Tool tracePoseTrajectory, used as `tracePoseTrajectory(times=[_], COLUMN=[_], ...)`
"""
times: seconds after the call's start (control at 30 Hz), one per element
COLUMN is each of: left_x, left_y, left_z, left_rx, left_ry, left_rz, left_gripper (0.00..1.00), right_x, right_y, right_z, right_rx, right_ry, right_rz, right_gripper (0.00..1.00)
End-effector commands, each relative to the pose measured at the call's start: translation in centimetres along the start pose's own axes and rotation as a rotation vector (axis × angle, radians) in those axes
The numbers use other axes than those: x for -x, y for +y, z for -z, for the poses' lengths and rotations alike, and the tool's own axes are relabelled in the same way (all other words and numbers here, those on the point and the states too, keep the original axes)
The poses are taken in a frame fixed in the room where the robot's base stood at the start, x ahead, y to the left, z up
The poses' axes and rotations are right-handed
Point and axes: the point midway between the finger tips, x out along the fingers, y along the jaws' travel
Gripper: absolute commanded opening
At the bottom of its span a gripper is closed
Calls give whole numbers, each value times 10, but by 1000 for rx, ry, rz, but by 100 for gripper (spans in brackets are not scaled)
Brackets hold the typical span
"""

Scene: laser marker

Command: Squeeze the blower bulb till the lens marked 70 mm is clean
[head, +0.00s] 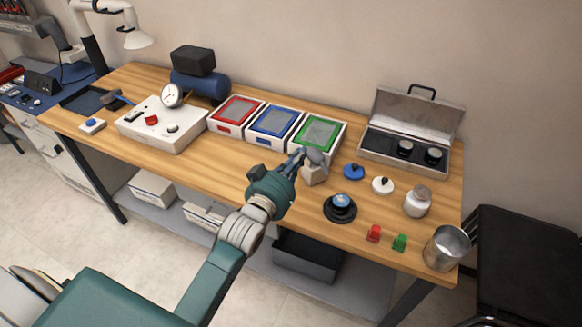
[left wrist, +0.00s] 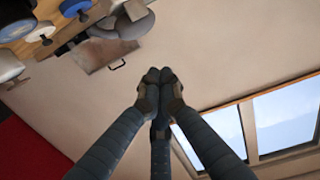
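The grey blower bulb (head: 316,157) sits on a small pale block (head: 314,174) in front of the green-framed tray. My left gripper (head: 298,156) is just left of the bulb; whether they touch is unclear. In the left wrist view my left gripper (left wrist: 160,76) has its fingertips together, with nothing visible between them. A round black stand (head: 340,212) with a blue-topped piece (head: 342,200) stands in front of the bulb. Two dark lenses, one on the left (head: 405,148) and one on the right (head: 434,156), sit in an open case (head: 375,142). No 70 mm marking is readable. My right gripper is out of view.
Red (head: 237,112), blue (head: 275,124) and green (head: 318,134) framed trays line the back. A blue knob (head: 354,172), white knob (head: 383,185), white jar (head: 417,202), red clip (head: 374,233), green clip (head: 400,242) and metal cup (head: 446,248) stand right.

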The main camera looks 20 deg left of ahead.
Motion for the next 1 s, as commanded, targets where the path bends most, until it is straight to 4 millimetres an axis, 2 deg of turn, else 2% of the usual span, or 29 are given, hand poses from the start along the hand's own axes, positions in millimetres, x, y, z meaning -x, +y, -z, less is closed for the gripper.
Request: tracePoseTrajectory(times=[0.1, 0.3, 1.0], left_x=[23, 43, 46], left_y=[0, 0, 0], left_z=[-3, -1, 1], left_rx=[0, 1, 1], left_ry=[-1, -1, 1], left_rz=[0, 0, -1], left_gripper=[0, 0, 0], right_x=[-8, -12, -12], right_y=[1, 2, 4], right_z=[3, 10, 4], right_rx=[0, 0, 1], right_ry=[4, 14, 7], right_rz=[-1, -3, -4], right_gripper=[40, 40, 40])
